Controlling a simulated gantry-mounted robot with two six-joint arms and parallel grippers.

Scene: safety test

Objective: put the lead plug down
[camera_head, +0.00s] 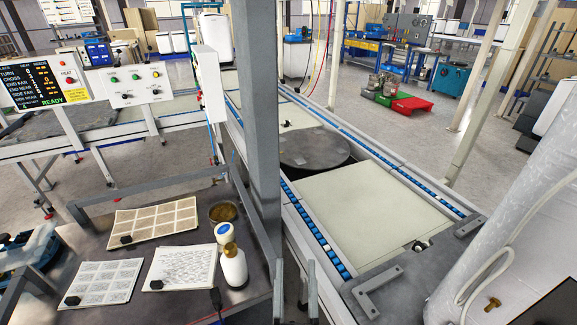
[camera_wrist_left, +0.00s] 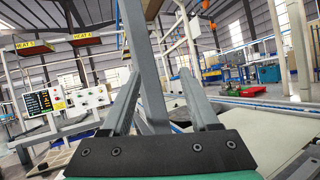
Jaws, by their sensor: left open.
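A small black plug with a red part (camera_head: 216,298) lies at the front edge of the dark bench (camera_head: 190,305), with a thin lead running to the lower left; I take it to be the lead plug. My left gripper (camera_head: 296,298) is at the bottom middle of the head view, right of the plug and apart from it. In the left wrist view its two grey fingers (camera_wrist_left: 162,105) stand well apart, with nothing held between them. The plug cannot be made out in the left wrist view. My right gripper does not show.
A grey upright post (camera_head: 263,130) stands just beyond my left gripper. The bench holds a white bottle (camera_head: 234,268), a white-lidded jar (camera_head: 224,233), a bowl (camera_head: 223,212), a printed sheet (camera_head: 185,265) and label cards (camera_head: 155,222). A conveyor with a pale board (camera_head: 370,215) runs to the right.

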